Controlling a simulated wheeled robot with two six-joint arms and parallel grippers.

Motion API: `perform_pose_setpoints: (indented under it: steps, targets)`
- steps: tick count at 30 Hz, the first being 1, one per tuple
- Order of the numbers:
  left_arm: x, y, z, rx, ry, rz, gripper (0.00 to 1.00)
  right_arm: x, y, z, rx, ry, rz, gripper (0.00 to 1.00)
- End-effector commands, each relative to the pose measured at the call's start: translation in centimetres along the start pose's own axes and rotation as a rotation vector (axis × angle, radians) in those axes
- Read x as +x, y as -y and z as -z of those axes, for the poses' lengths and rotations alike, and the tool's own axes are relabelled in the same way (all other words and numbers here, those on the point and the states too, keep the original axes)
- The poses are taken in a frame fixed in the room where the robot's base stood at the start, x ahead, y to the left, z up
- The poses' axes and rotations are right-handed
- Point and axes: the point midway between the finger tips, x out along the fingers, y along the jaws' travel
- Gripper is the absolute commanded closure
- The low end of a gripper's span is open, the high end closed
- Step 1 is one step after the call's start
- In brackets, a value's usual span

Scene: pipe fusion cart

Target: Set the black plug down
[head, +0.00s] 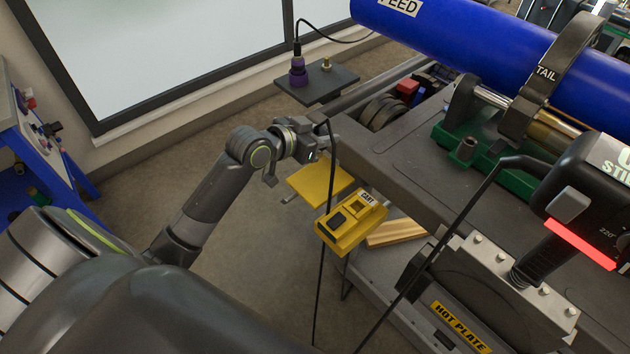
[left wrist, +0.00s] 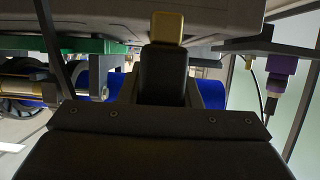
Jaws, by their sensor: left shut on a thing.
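My left gripper (head: 322,146) is at the near left corner of the grey cart, above and behind the yellow box marked CART (head: 350,225). It is shut on the black plug, which is mostly hidden by the fingers in the head view. A black cable (head: 328,190) passes at the gripper and hangs down past the yellow box. In the left wrist view a dark block with a gold tip (left wrist: 167,28) stands in the middle; I cannot tell whether it is finger or plug. My right gripper is out of view.
A dark shelf (head: 322,85) holds a purple connector (head: 298,72) and a small brass stub (head: 326,65). A yellow plate (head: 320,183) lies just below the gripper. The cart top (head: 400,150) is partly clear. A blue pipe (head: 450,35) and the hot plate unit (head: 490,290) flank it.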

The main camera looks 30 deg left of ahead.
Motion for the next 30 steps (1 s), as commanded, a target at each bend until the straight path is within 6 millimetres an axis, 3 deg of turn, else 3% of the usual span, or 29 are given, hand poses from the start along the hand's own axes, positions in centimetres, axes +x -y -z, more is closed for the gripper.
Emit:
perform_pose_setpoints:
  steps: [21, 30]
  targets:
    - [3.5, 0.5, -8.7, -0.006, 0.002, 0.001, 0.93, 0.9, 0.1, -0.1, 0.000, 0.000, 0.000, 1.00]
    - [3.7, 0.5, -9.2, -0.002, 0.000, 0.001, 0.93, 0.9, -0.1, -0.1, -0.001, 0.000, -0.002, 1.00]
